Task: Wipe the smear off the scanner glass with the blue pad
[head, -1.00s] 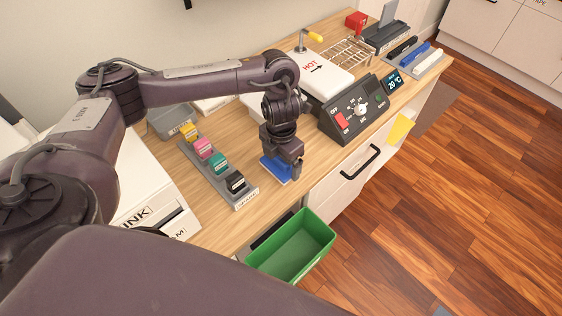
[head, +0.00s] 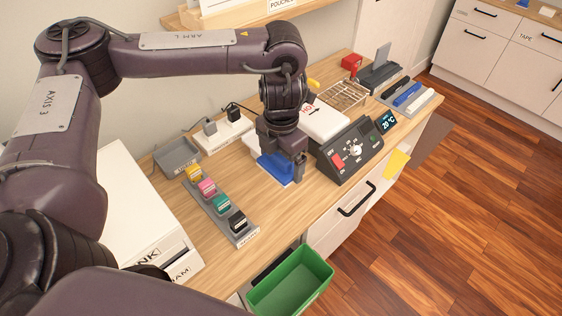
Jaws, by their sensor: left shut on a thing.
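My left gripper (head: 288,164) points down over the middle of the desk and is shut on the blue pad (head: 270,166). The pad shows just left of the fingers and is partly hidden by them. A flat white-edged thing (head: 250,141), likely the scanner, lies under and behind the pad, mostly covered by my arm and the pad. I cannot tell whether the pad touches it. No smear can be made out. My right gripper is not in view.
A rack of coloured stamps (head: 222,207) stands left of the gripper. A black control box (head: 350,151) and a white HOT-marked plate (head: 327,122) are close on its right. A green bin (head: 291,285) is below the desk's front edge. A grey tray (head: 178,158) lies at the back left.

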